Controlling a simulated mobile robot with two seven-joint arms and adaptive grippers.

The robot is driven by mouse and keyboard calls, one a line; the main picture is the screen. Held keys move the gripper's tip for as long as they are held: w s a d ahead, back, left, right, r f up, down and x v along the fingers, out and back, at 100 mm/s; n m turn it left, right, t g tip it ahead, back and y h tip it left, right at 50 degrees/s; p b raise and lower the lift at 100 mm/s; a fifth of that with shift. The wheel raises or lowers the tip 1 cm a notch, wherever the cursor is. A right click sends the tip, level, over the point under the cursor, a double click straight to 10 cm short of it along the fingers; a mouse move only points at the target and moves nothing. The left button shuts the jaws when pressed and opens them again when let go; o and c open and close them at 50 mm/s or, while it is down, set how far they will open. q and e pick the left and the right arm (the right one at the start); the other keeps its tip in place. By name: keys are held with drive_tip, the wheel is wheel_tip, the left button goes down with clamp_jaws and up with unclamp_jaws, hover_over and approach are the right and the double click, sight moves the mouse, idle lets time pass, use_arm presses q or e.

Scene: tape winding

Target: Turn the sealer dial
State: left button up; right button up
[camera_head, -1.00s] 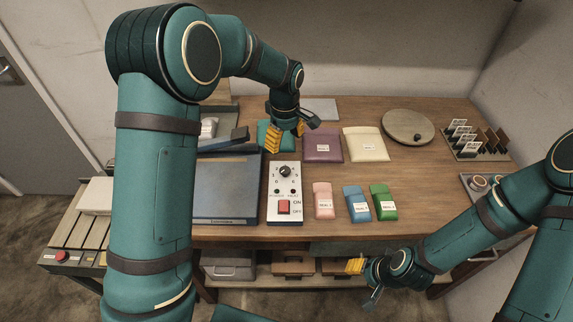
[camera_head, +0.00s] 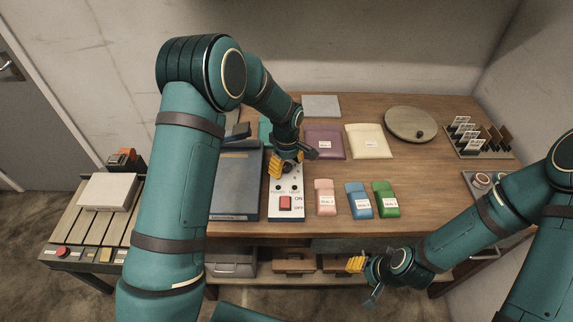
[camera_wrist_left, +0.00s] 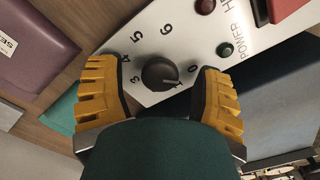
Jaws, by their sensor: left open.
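The sealer dial, a black knob (camera_wrist_left: 160,74) with numbers around it, sits on a white control panel (camera_wrist_left: 190,40) in the left wrist view. My left gripper (camera_wrist_left: 160,95) is open, with one yellow finger on each side of the dial and gaps between fingers and knob. In the head view the left gripper (camera_head: 286,165) hangs over the far end of the panel (camera_head: 286,210) and hides the dial. A red switch (camera_head: 285,203) is on the panel's near part. My right gripper (camera_head: 362,280) is low in front of the table; its finger opening is unclear.
A blue-grey sealer bed (camera_head: 235,185) lies left of the panel. Pink (camera_head: 325,198), blue (camera_head: 358,200) and green (camera_head: 386,200) packets lie to its right. Purple (camera_head: 324,143) and cream (camera_head: 367,142) pouches lie behind. The table's middle right is bare.

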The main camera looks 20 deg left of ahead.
use_arm(q)
clamp_jaws()
